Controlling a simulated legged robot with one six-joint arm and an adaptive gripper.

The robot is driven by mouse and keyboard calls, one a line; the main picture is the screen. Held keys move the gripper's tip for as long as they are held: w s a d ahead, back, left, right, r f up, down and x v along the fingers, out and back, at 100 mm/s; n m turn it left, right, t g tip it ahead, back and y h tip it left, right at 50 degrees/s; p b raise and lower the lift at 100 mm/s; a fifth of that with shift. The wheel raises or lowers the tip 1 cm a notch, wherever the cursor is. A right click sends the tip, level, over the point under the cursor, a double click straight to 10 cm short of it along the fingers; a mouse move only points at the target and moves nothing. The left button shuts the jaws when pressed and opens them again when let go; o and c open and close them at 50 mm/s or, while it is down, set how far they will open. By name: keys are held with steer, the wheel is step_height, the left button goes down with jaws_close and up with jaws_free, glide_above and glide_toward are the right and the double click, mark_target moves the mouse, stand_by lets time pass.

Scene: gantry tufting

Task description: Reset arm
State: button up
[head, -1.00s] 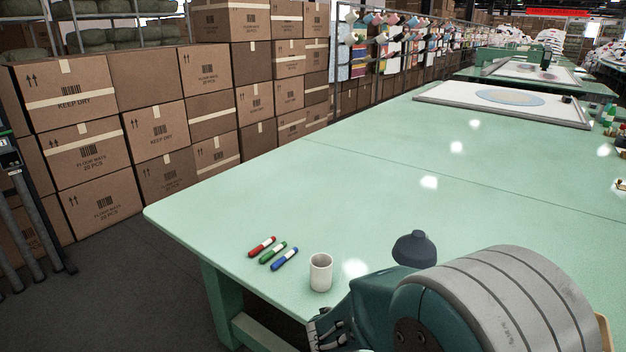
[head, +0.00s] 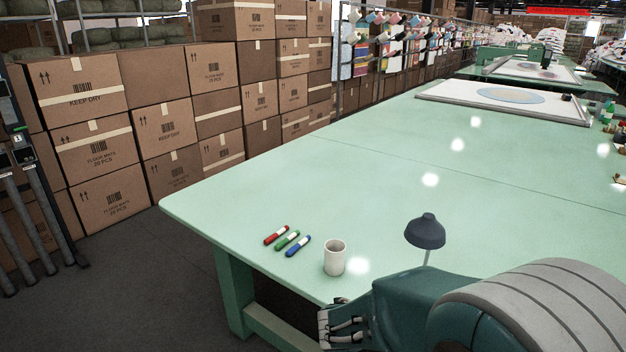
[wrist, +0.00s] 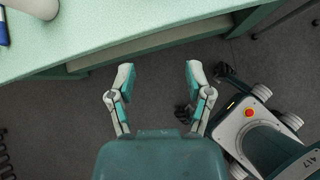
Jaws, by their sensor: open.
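My gripper is open and empty in the wrist view (wrist: 158,78), with its two fingers spread over the dark floor beside the table edge. In the head view part of my gripper (head: 340,325) shows at the bottom, just in front of the green table (head: 390,165), with my arm covering the lower right. The markers lie side by side, left of the cup.
A dark lamp-like shade (head: 426,231) on a thin stem stands behind my arm. Stacked cardboard boxes (head: 166,130) line the left. A white framed panel (head: 505,101) lies far back on the table. The middle of the table is clear.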

steer(key=s+d+r+m+g+y, duration=0.15)
steer(key=s+d+r+m, duration=0.45)
steer(key=s+r+m, duration=0.7)
steer(key=s+a+r+m+y, duration=0.2)
steer(key=s+m, duration=0.5)
steer(key=m, duration=0.6)
steer(key=shift+s+a+r+y, duration=0.15)
steer(key=shift+a+r+y, duration=0.05)
steer(key=shift+a+y, duration=0.75)
steer(key=shift+d, duration=0.15)
